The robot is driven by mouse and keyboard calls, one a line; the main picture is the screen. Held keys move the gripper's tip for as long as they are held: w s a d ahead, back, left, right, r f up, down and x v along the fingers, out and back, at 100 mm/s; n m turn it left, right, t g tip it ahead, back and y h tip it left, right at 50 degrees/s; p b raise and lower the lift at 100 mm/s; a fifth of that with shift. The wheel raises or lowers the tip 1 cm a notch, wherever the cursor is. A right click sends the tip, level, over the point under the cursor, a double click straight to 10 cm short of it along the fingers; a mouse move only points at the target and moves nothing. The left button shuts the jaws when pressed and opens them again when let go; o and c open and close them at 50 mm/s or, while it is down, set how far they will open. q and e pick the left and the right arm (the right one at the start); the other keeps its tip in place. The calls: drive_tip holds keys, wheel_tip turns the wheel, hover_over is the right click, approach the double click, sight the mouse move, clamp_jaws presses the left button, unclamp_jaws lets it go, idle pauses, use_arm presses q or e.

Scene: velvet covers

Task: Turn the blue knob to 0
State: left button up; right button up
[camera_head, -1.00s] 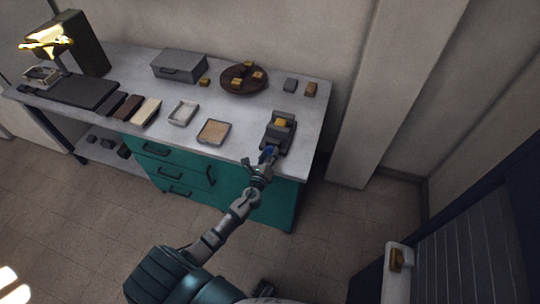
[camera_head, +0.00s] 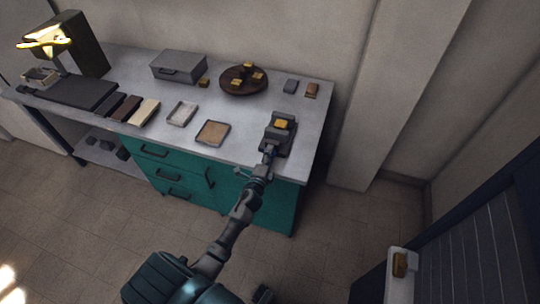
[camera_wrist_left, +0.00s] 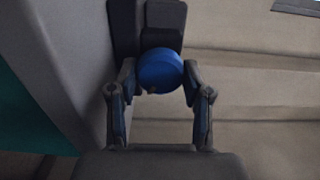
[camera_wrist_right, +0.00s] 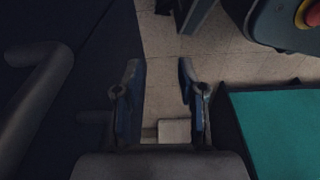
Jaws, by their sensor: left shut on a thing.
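The blue knob (camera_wrist_left: 160,71) is a round disc on the front of a dark grey device. In the left wrist view it sits between the two fingers of my left gripper (camera_wrist_left: 155,90), which is shut on its sides. In the head view the left gripper (camera_head: 268,156) reaches the front of the device (camera_head: 277,135), which stands at the table's right front corner with a yellow block on top. The knob is mostly hidden there, and I cannot read its setting. My right gripper (camera_wrist_right: 158,85) is open and empty in the right wrist view, its fingers apart.
The light grey tabletop (camera_head: 230,105) holds a grey box (camera_head: 179,66), a round brown tray (camera_head: 243,88) with yellow blocks, and two small trays. Teal drawers (camera_head: 165,165) are below. A wall pillar (camera_head: 375,100) stands to the right.

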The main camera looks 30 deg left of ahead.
use_arm(q)
drive_tip(key=n, duration=0.3)
drive_tip(key=shift+a+n, duration=0.15)
drive_tip(key=shift+n, duration=0.25)
drive_tip(key=shift+n+p, duration=0.3)
drive_tip(key=shift+n, duration=0.3)
drive_tip(key=shift+f, duration=0.1)
drive_tip(key=o, duration=1.2)
drive_tip(key=shift+c, duration=0.2)
drive_tip(key=v, duration=1.2)
